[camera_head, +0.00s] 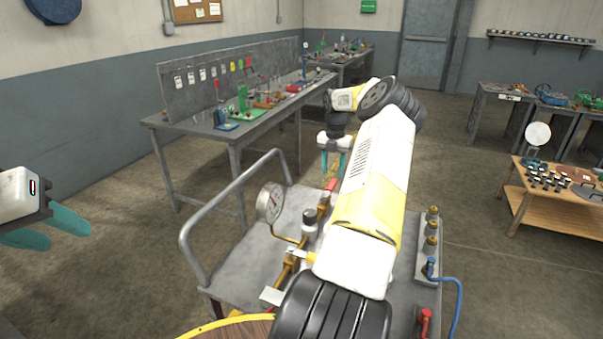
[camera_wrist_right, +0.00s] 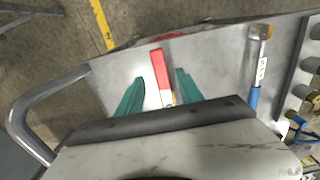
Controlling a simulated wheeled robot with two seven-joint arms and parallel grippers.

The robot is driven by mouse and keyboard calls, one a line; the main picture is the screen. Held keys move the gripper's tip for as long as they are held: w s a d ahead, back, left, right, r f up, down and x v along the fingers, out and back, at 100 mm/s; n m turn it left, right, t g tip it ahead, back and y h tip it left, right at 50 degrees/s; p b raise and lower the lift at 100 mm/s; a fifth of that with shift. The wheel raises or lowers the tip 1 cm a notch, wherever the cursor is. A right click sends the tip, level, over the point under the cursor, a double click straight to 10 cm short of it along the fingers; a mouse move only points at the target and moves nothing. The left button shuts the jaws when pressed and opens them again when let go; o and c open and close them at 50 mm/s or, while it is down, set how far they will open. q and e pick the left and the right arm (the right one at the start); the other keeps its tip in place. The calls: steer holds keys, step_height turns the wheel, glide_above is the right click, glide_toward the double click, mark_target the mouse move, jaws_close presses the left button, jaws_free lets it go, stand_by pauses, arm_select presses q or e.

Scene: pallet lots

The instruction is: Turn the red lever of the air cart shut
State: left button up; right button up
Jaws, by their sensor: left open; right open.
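The air cart (camera_head: 237,262) is a grey cart with a tube handrail and brass fittings, in front of me in the head view. Its red lever (camera_head: 332,184) shows small below my right gripper (camera_head: 333,166). In the right wrist view the red lever (camera_wrist_right: 160,68) is a flat red bar with a pale lower end. There it lies between the two teal fingers of my right gripper (camera_wrist_right: 161,78), with a visible gap on each side. The right gripper is open. My left gripper (camera_head: 58,228) is open and empty at the left edge, away from the cart.
A round gauge (camera_head: 270,203) stands on the cart near the handrail (camera_head: 232,190). A blue hose (camera_head: 459,300) and a red knob (camera_head: 425,322) are at its right. A blue-handled part (camera_wrist_right: 254,98) lies right of the lever. A workbench (camera_head: 190,126) stands behind; my right arm hides part of the cart.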

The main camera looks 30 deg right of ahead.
mark_target(332, 183)
steer(key=shift+f, duration=2.4)
steer(key=shift+c, duration=0.2)
jaws_close()
